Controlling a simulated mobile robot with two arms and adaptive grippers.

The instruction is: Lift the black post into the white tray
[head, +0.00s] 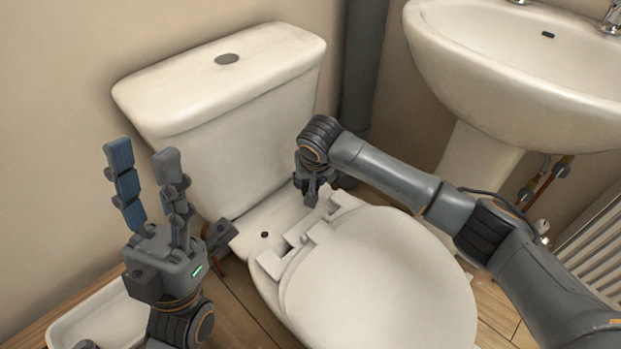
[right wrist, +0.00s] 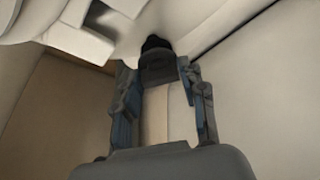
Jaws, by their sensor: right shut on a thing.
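The black post (right wrist: 157,60) shows in the right wrist view between my right gripper's fingertips, against the white ceramic behind the toilet seat. My right gripper (head: 312,192) is shut on it, low at the back of the toilet bowl. In the head view the gripper and arm hide the post; I cannot tell whether it still touches the ceramic. The white tray (head: 62,329) lies on the floor at the lower left, partly covered by my left arm. My left gripper (head: 145,160) is open and empty, fingers upward, in front of the cistern's left side.
The toilet lid (head: 385,285) is closed, with white hinge blocks at its back. A small dark hole (head: 265,234) shows in the ceramic left of my right gripper. The cistern (head: 225,90) stands behind. A sink (head: 520,70), grey pipe (head: 362,65) and radiator (head: 598,245) bound the right.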

